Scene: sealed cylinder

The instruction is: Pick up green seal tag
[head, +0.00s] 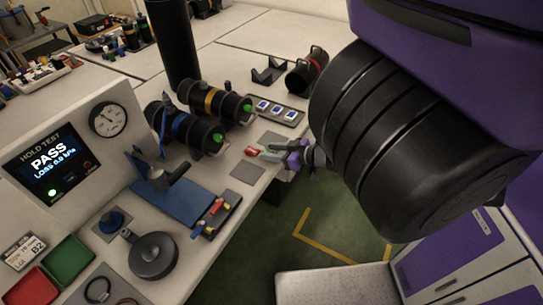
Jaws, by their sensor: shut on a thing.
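My gripper (268,154) reaches in from the right over the front edge of the bench. Two black cylinders lie behind, one with a blue band (178,127) and one with a yellow band (212,101), each with a green end.
Grey pads (246,173) lie near the gripper. A third cylinder with a red band (307,70) lies farther back. The hold test panel (48,160) reads PASS. A green tray (68,259) and a red tray (37,287) sit at lower left. The green floor (262,250) is open.

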